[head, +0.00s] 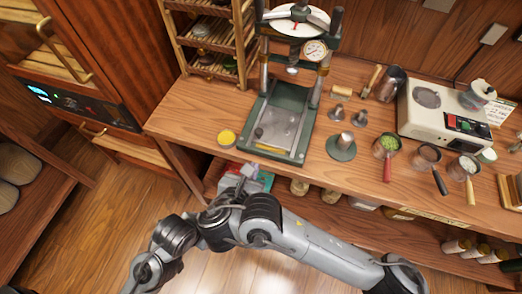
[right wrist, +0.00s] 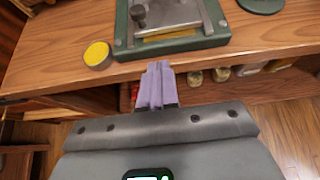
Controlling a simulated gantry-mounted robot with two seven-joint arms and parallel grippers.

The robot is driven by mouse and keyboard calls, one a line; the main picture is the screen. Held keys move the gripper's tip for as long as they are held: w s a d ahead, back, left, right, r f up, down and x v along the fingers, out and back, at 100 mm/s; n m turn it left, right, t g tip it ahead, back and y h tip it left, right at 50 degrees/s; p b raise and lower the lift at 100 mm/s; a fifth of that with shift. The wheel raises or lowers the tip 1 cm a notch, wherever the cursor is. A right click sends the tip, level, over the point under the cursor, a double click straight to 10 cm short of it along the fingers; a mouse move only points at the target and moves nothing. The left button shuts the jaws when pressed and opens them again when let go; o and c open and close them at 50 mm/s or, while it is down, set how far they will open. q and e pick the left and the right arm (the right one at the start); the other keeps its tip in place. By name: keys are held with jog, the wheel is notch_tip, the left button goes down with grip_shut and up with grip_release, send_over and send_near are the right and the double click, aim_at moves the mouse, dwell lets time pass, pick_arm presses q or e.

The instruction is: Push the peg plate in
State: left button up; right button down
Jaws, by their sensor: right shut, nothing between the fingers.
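The grey metal peg plate (head: 283,118) lies in the green base (head: 285,155) of the press, with a knob-like peg (head: 258,132) near its left side. In the right wrist view the plate (right wrist: 175,16) shows at the top, cut off by the frame edge, with its peg (right wrist: 138,16) standing up. My right gripper (head: 248,171) is shut and empty in front of the bench edge, below and apart from the press base. Its closed fingers (right wrist: 158,72) point toward the base in the right wrist view. My left gripper is not in view.
A round yellow-topped tin (head: 227,138) sits left of the press base, near the bench edge. A green-based metal piece (head: 341,148) and several handled cups stand to the right. A wooden rack (head: 212,40) stands behind left.

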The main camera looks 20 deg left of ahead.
aim_at(266, 144)
jog(key=x, duration=0.2)
jog(key=b+x, duration=0.1)
jog(key=x, duration=0.2)
jog(key=r+b+x, duration=0.1)
jog(key=x, duration=0.1)
jog(key=shift+w+f, duration=0.1)
jog(key=shift+w, duration=0.5)
jog(key=shift+w+a+b, duration=0.1)
jog(key=shift+w+b, duration=0.25)
jog(key=shift+w, duration=0.2)
